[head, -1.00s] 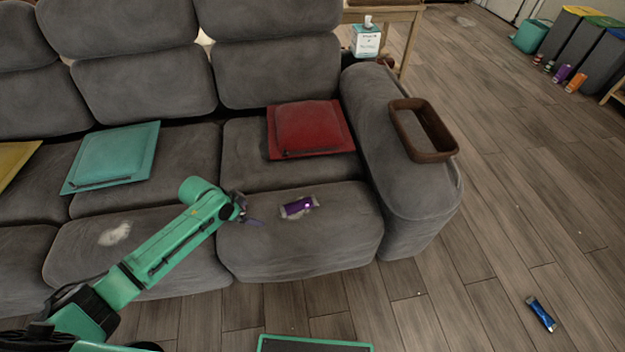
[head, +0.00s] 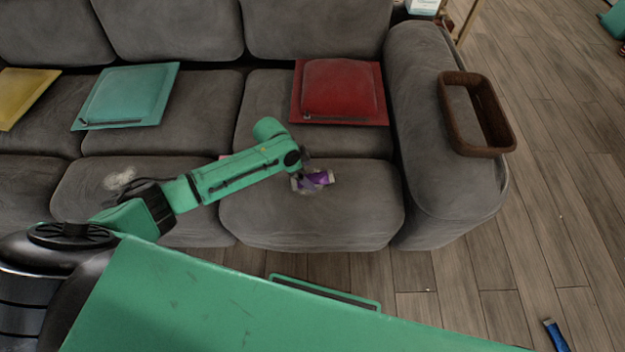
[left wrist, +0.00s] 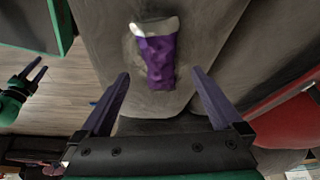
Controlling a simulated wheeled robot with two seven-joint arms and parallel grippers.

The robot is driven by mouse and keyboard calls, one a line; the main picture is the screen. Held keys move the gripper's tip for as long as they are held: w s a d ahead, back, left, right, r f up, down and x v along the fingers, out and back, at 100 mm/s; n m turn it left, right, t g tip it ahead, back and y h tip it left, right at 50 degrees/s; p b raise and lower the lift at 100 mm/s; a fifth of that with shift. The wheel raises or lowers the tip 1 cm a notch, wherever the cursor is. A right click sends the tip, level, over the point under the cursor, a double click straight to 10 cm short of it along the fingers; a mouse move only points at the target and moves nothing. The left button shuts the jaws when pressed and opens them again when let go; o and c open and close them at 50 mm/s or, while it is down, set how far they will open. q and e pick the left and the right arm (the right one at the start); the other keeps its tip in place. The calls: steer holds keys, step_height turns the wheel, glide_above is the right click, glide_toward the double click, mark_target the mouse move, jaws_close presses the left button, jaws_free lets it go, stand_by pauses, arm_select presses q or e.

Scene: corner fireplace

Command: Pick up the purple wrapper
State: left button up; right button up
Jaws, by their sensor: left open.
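The purple wrapper (head: 318,179) lies on the front right seat cushion of the grey sofa (head: 350,215). In the left wrist view the wrapper (left wrist: 158,58), purple with a pale end, lies ahead of and between my open fingers. My left gripper (head: 304,180) is right at the wrapper in the head view and partly covers its left end. Its two fingers (left wrist: 161,75) are apart, with nothing held between them. Contact with the wrapper cannot be told. My right gripper (left wrist: 38,69) shows small at the left of the left wrist view, its fingers apart and empty.
A red cushion (head: 340,90) and a teal cushion (head: 128,95) lie behind on the sofa. A brown open tray (head: 450,110) sits on the right armrest. A blue packet (head: 556,335) lies on the wooden floor at the right, which is mostly clear.

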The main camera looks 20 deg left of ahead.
mark_target(311, 177)
arm_select(q)
steer(key=shift+x, duration=1.15)
steer(key=shift+r, duration=0.1)
steer(key=shift+c, duration=0.3)
steer(key=c, duration=1.4)
steer(key=shift+c, duration=0.2)
step_height(311, 177, up, 20)
steer(key=p, duration=0.3)
steer(key=shift+p, duration=0.35)
